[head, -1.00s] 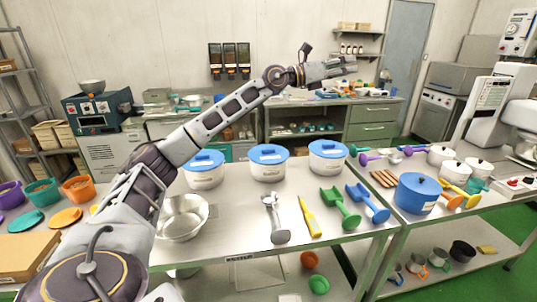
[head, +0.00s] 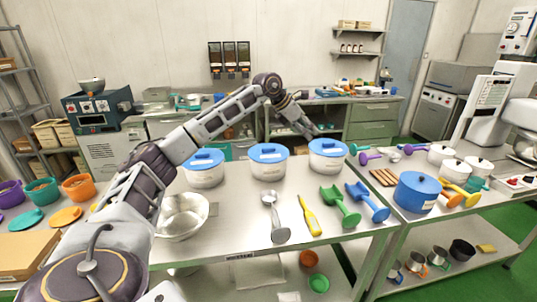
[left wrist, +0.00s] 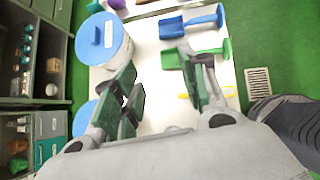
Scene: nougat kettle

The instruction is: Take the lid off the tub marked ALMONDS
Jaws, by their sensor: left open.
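Three white tubs with blue lids stand in a row along the back of the near steel table: a left tub (head: 204,175), a middle tub (head: 268,170) and a right tub (head: 327,163). Each has its lid on. The print on their labels is too small to read, so I cannot tell which is ALMONDS. My left gripper (head: 309,131) is just behind and above the right tub, pointing down. In the left wrist view its fingers (left wrist: 160,92) are apart and empty, with the right tub's lid (left wrist: 101,38) ahead and the middle tub's lid (left wrist: 85,117) partly hidden. My right gripper is out of view.
A steel bowl (head: 182,216), metal scoop (head: 275,217), yellow tool (head: 310,216), green scoop (head: 340,206) and blue scoop (head: 368,202) lie in front of the tubs. A blue pot (head: 416,193) stands on the right table. Bare tabletop lies between these tools and the tubs.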

